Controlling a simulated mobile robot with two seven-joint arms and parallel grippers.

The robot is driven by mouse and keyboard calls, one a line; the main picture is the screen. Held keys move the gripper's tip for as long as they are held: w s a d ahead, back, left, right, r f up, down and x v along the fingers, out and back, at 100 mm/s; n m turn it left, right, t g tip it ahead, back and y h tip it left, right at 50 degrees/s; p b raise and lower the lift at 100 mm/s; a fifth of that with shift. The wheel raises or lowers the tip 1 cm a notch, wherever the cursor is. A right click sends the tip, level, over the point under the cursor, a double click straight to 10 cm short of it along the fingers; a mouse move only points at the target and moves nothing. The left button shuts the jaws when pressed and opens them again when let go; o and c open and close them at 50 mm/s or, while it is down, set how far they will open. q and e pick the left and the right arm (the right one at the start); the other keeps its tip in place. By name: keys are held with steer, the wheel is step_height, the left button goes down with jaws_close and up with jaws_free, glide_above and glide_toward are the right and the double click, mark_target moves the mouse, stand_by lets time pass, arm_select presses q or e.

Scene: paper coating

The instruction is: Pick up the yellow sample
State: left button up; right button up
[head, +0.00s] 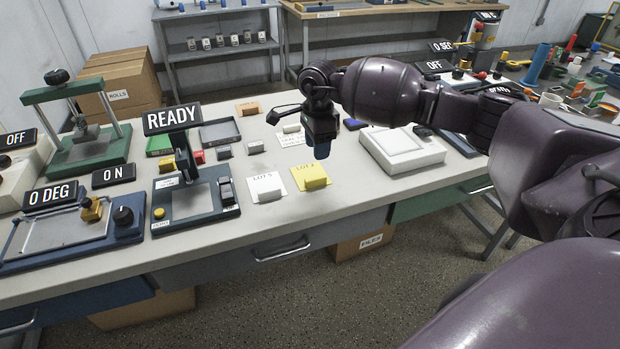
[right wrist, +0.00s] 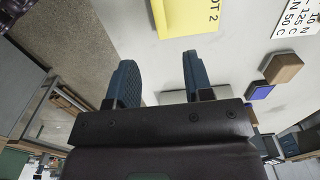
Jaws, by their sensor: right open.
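My right gripper (head: 322,150) is above and just behind the sample in the head view, pointing down. In the right wrist view its two blue fingers (right wrist: 156,88) are apart with nothing between them, and the sample lies beyond their tips. My left gripper is not in view.
A white LOT 5 sample (head: 266,187) lies left of the yellow one. A READY device (head: 215,215) stands farther left. A white box-like device (head: 401,150) is at right. Small blocks (head: 255,147) and a white label card (head: 291,141) lie behind. Bare bench lies in front.

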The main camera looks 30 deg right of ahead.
glide_above(317, 177)
step_height(317, 177, down, 5)
steer(key=shift+a+f, duration=0.1)
steer(key=shift+d+f, duration=0.2)
steer(key=shift+f, duration=2.5)
jaws_close()
